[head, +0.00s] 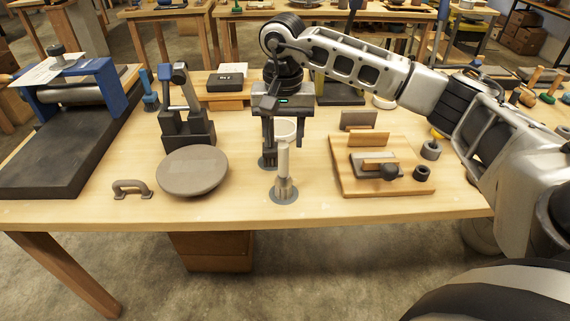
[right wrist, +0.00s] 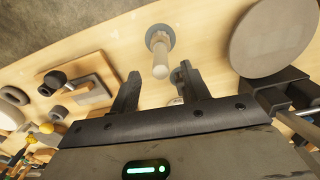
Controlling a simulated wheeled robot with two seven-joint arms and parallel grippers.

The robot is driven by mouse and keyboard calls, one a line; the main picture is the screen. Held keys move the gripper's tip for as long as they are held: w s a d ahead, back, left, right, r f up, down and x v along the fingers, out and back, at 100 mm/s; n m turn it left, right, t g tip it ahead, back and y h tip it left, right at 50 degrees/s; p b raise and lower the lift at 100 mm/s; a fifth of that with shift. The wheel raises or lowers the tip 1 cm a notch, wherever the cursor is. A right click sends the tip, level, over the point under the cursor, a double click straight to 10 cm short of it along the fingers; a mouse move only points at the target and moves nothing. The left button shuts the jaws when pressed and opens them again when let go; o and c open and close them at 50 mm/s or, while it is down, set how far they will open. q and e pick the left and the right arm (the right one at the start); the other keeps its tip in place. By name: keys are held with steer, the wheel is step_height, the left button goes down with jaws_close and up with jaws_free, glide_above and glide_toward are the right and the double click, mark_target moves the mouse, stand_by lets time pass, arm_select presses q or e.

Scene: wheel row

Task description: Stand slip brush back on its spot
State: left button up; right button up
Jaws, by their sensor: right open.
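The slip brush (head: 283,160) looks like a pale upright handle with a wider grey lower end. It stands on a round grey spot (head: 285,197) near the table's front edge. The brush (right wrist: 160,58) and its spot (right wrist: 161,35) also show in the right wrist view. My right gripper (head: 284,140) is open, pointing down at the brush's upper end. In the wrist view the brush appears between the fingers (right wrist: 158,82), with no clear contact. A pale ring shape (head: 284,127) shows between the fingers; I cannot tell what it belongs to. My left gripper is not in view.
A round grey disc (head: 192,171) and a small handle (head: 131,188) lie to the left. A dark stand (head: 187,130) is behind the disc. A wooden board (head: 348,183) with several small tools lies to the right. Another small grey spot (head: 265,163) is behind the brush.

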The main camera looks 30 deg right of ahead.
stand_by(0.7)
steer(key=shift+r+p, duration=0.75)
steer(key=shift+r, duration=0.3)
